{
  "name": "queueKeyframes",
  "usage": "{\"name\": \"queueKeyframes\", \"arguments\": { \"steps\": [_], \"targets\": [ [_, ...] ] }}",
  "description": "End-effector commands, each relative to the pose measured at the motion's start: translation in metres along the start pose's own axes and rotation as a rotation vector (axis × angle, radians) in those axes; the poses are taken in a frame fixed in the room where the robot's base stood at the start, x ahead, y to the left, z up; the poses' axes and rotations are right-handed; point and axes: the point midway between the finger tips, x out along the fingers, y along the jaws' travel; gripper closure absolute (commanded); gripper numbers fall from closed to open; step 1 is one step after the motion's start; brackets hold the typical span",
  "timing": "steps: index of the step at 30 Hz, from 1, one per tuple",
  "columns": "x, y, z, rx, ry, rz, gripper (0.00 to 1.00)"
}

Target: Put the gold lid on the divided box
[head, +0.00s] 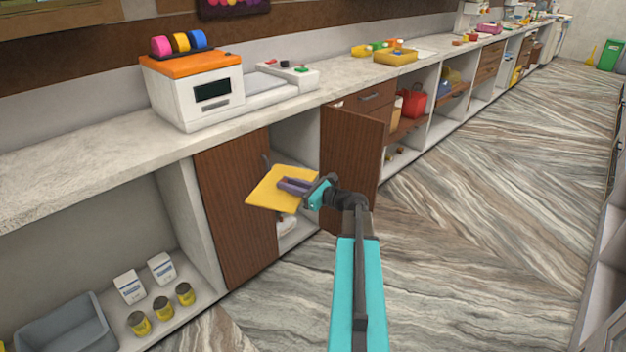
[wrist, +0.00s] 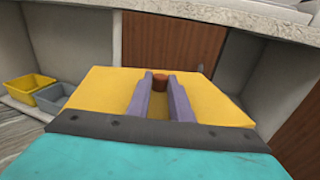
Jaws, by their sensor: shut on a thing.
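My gripper (head: 284,184) is shut on the gold lid (head: 264,196), a flat square plate, and holds it in the air before the open cabinet below the counter. In the wrist view, the purple-grey fingers (wrist: 160,82) are on either side of a reddish-brown knob on the lid (wrist: 100,90). A gold box (head: 396,58) stands on the counter, farther along to the right and apart from the lid. It is too small to tell whether this is the divided box or what its compartments hold.
A cabinet door (head: 352,150) stands open right beside my gripper. The counter (head: 120,140) carries a white machine (head: 192,95) with an orange top and a white scale-like device (head: 290,76). The marble-patterned floor (head: 480,190) to the right is clear.

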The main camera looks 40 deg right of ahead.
Motion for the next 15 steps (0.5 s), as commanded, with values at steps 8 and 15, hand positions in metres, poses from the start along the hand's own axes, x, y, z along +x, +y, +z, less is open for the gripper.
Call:
{"name": "queueKeyframes", "arguments": {
  "steps": [8, 15],
  "targets": [
    [0.035, 0.064, 0.052, -0.006, 0.0, 0.112, 1.0],
    [0.06, 0.12, 0.089, -0.01, -0.001, 0.206, 1.0]
  ]
}}
